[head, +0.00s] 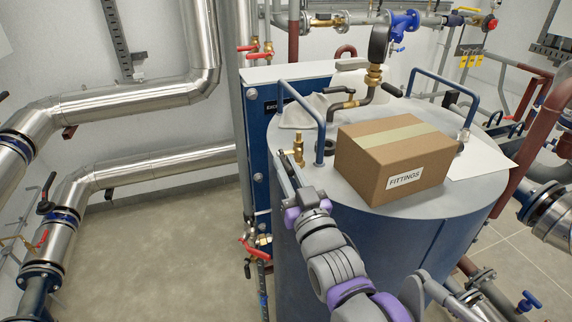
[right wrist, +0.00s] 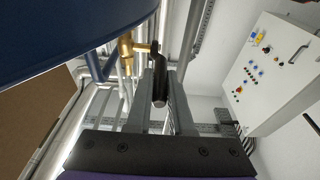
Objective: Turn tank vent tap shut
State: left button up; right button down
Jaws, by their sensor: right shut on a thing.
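The tank vent tap (head: 298,148) is a small brass tap standing at the left edge of the grey tank top in the head view. In the right wrist view its brass body (right wrist: 126,50) is at upper left, with a black lever handle (right wrist: 160,88) reaching between my fingers. My right gripper (head: 284,165) comes up from below at the tank's left side, at the tap. In the right wrist view the right gripper (right wrist: 162,72) is shut on the black handle. The handle is hidden by the fingers in the head view. My left gripper is not in view.
A cardboard box marked FITTINGS (head: 370,165) sits on the blue tank (head: 440,245), right of the tap. A blue rail (head: 321,135) stands close beside the tap. Red-handled valves (head: 255,246) are on the pipe left of the tank. Floor at left is clear.

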jog(key=shift+f+t+y+b, duration=0.3)
jog(key=shift+f+t+b, duration=0.25)
jog(key=shift+t+b, duration=0.35)
jog(key=c, duration=0.8)
grip_release()
jog(key=shift+s, duration=0.1)
jog(key=v, duration=1)
jog(key=shift+s+f, duration=0.25)
jog(key=shift+d, duration=0.15)
